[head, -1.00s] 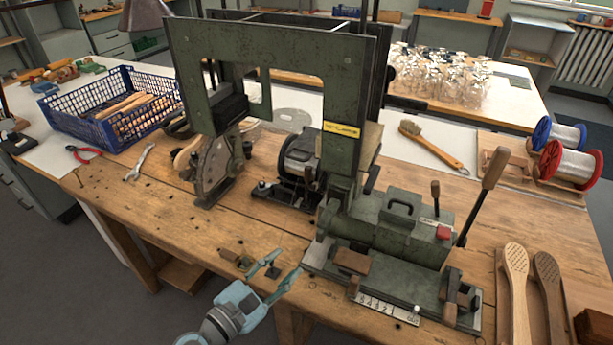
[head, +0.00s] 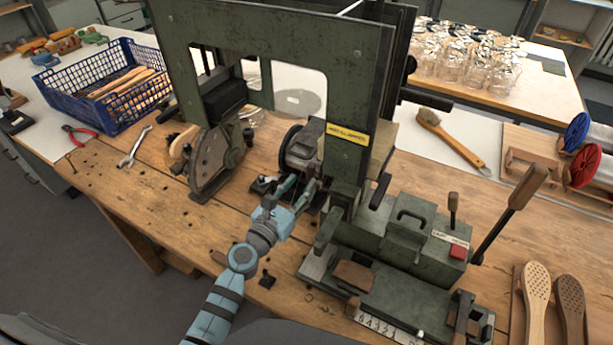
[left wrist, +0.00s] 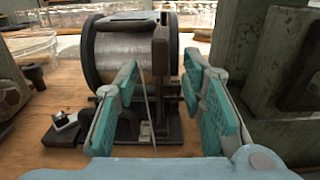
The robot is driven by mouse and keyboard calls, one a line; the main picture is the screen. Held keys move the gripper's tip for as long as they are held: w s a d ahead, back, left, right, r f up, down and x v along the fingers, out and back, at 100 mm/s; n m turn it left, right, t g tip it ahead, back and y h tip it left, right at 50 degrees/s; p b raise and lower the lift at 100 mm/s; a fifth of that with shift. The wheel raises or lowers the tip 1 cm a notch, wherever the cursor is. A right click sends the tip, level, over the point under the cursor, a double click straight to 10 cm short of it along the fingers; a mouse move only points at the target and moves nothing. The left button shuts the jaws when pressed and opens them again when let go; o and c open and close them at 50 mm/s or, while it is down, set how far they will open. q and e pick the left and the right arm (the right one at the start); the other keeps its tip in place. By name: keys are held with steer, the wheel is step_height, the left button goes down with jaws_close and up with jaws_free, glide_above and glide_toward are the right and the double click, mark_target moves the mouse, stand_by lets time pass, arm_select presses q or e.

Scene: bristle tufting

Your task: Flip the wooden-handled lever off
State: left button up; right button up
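The green tufting machine (head: 352,60) stands on the wooden workbench. A long lever with a wooden handle (head: 528,187) leans up and right from the machine's right side. A shorter lever with a wooden grip (head: 453,201) stands upright on the motor housing. My left gripper (head: 296,187) is open in front of the wire spool, left of the machine column and far from both levers. In the left wrist view its fingers stand apart on either side of a brown upright piece (left wrist: 161,48) in front of the spool (left wrist: 118,55). Contact cannot be told. My right gripper is not in view.
A red button (head: 458,252) is on the housing near the levers. Wooden brush handles (head: 536,300) lie at the front right. A blue crate (head: 110,85) stands at the back left. A brush (head: 450,140) lies behind the machine. The bench's front left is mostly clear.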

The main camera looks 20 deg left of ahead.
mark_target(309, 175)
arm_select(q)
steer(key=w, duration=0.4)
steer(key=shift+d+f+b, duration=0.2)
steer(key=shift+d+b, duration=0.1)
steer(key=shift+d, duration=0.05)
steer(key=shift+r, duration=0.1)
jaws_close()
